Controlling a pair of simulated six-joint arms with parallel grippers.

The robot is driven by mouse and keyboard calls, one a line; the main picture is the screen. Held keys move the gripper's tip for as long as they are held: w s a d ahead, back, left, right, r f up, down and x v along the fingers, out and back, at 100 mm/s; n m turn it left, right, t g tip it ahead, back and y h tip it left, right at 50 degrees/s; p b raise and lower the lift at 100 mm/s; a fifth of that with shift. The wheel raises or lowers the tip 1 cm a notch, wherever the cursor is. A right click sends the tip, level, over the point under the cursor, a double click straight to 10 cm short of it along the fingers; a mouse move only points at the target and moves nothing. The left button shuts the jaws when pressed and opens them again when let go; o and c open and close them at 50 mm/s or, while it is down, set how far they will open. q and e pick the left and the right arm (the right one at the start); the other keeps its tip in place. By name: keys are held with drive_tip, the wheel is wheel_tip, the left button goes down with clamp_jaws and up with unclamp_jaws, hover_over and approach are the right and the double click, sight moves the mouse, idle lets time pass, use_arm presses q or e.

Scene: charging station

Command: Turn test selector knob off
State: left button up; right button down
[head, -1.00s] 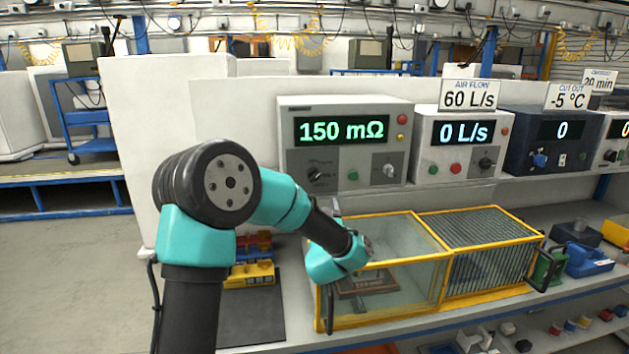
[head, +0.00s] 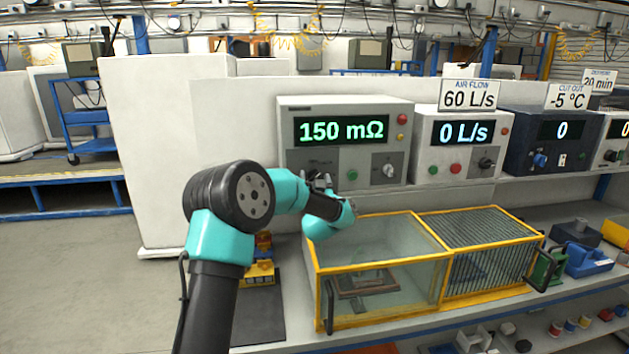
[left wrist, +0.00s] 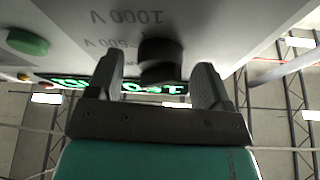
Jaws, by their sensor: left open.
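The test selector knob (left wrist: 160,58) is a black knob on the grey panel of the tester (head: 400,165), whose display reads 150 mΩ. In the left wrist view the panel appears upside down, with "1000 V" and another voltage label beside the knob. My left gripper (left wrist: 156,70) is open, one finger on each side of the knob, with gaps visible between the fingers and the knob. In the head view the gripper (head: 322,182) is in front of the tester's lower left and hides the knob. My right gripper is in neither view.
A green button (head: 352,174) and a lever switch (head: 389,171) sit to the right of the gripper on the panel. A yellow-framed clear enclosure (head: 420,265) stands below the arm. The air flow unit (head: 460,145) is to the right.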

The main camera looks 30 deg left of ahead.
use_arm(q)
drive_tip(key=c, duration=0.9)
drive_tip(key=shift+w+n+g+y, duration=0.1)
drive_tip(key=shift+n+g+y, duration=0.2)
drive_tip(key=shift+n, duration=0.3)
drive_tip(key=n+g+y, duration=0.1)
drive_tip(key=n, duration=0.2)
drive_tip(key=n+g+y, duration=0.1)
drive_tip(key=n, duration=0.2)
drive_tip(key=shift+w+d+n+y, duration=0.1)
drive_tip(key=shift+n+y, duration=0.2)
drive_tip(key=n+g, duration=0.1)
drive_tip(key=n, duration=0.2)
drive_tip(key=n+g+y, duration=0.1)
drive_tip(key=n+g, duration=0.1)
drive_tip(key=n, duration=0.1)
drive_tip(key=shift+d+n, duration=0.1)
drive_tip(key=shift+n, duration=0.2)
drive_tip(key=o, duration=0.9)
drive_tip(key=shift+r, duration=0.1)
